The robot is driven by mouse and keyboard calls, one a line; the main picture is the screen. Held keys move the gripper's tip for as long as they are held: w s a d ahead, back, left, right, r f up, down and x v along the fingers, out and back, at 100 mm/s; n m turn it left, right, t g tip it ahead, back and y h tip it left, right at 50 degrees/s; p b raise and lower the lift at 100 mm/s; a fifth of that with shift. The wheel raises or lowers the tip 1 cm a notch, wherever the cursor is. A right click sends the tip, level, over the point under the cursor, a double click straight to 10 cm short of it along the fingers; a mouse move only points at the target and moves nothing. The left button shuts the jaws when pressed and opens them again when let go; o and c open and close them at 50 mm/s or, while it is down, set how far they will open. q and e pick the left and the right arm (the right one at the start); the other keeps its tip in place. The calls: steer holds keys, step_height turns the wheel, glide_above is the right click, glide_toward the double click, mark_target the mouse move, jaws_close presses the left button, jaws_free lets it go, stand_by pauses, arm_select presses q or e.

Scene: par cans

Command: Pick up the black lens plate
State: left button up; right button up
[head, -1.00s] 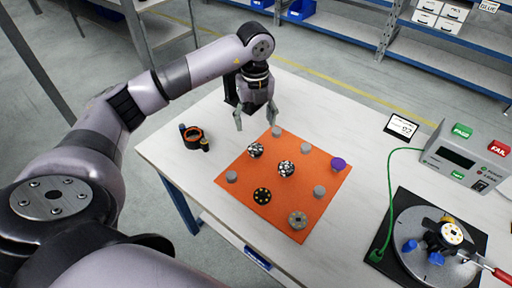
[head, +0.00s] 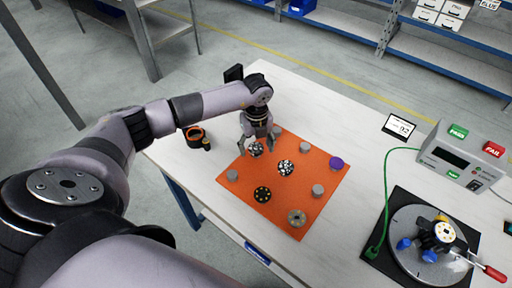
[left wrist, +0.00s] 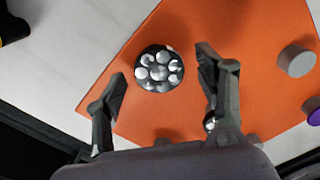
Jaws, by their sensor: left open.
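A round black lens plate (head: 256,151) with several shiny clear lenses lies on the orange mat (head: 235,200). It also shows in the left wrist view (left wrist: 158,70). My left gripper (head: 258,147) is open above it, with a finger on either side and none visibly closed on it. A similar lens plate (head: 286,168) lies to its right on the mat. In the left wrist view that one is mostly hidden behind the right finger. A black disc with yellow dots (head: 262,194) lies nearer the mat's front. My right gripper is out of view.
A tester box (head: 462,155) and a round fixture (head: 408,222) stand at the right.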

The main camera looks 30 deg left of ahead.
arm_select(q)
steer(key=shift+c, duration=0.3)
steer(key=c, duration=1)
steer(key=shift+r, duration=0.15)
